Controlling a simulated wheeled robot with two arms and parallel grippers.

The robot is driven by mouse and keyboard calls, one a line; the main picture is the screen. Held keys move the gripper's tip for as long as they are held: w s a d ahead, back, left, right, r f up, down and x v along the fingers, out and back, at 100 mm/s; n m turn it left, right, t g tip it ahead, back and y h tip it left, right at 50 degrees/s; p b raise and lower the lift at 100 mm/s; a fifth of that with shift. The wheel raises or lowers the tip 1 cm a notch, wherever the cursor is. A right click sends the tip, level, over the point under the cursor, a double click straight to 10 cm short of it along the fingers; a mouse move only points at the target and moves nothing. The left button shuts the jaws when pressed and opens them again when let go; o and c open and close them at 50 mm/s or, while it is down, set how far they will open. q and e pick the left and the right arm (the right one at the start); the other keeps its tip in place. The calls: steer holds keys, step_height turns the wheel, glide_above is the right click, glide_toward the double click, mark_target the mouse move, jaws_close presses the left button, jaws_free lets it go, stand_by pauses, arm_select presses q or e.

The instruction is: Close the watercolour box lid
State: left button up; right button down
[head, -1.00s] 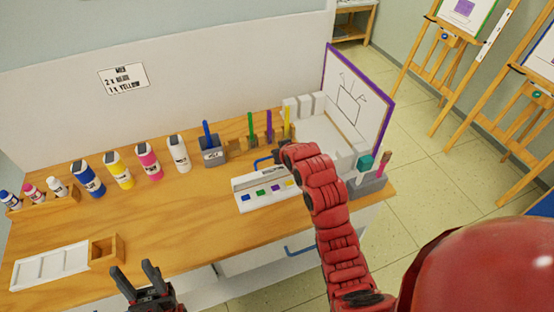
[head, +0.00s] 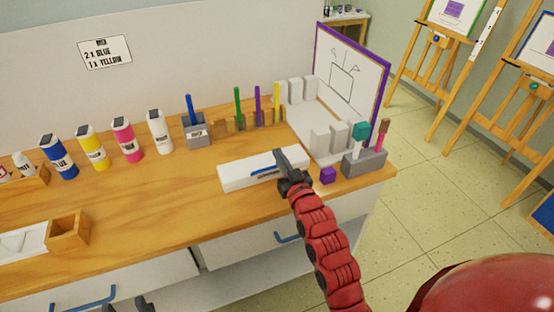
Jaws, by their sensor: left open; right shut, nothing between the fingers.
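The watercolour box (head: 240,179) is a long white box near the front edge of the wooden desk. Its lid is down; the colour pans are covered and a blue handle (head: 266,170) shows on top. My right gripper (head: 284,160) is shut and empty, at the right end of the lid beside the handle. I cannot tell whether it touches the lid, and it hides part of that end. My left gripper (head: 127,305) is open at the bottom edge of the picture, well away from the box, with only its fingertips showing.
Paint bottles (head: 123,139) and a grey brush holder (head: 197,134) stand behind on the desk. A small purple block (head: 327,175) and a grey tool holder (head: 364,164) are right of my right gripper. A white tray (head: 318,103) with a drawing board stands behind.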

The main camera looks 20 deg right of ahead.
steer(key=shift+s+f+t+b, duration=0.35)
steer(key=shift+f+b, duration=0.1)
steer(key=shift+f, duration=0.1)
steer(key=shift+s+f+t+b, duration=0.3)
steer(key=shift+f+t+b, duration=0.05)
steer(key=shift+f+b, duration=0.15)
steer(key=shift+s+f+b, duration=0.25)
steer(key=shift+s+b, duration=0.05)
steer(key=shift+b, duration=0.05)
steer(key=shift+f, duration=0.1)
steer(key=shift+s+f, duration=0.1)
steer(key=shift+f, duration=0.05)
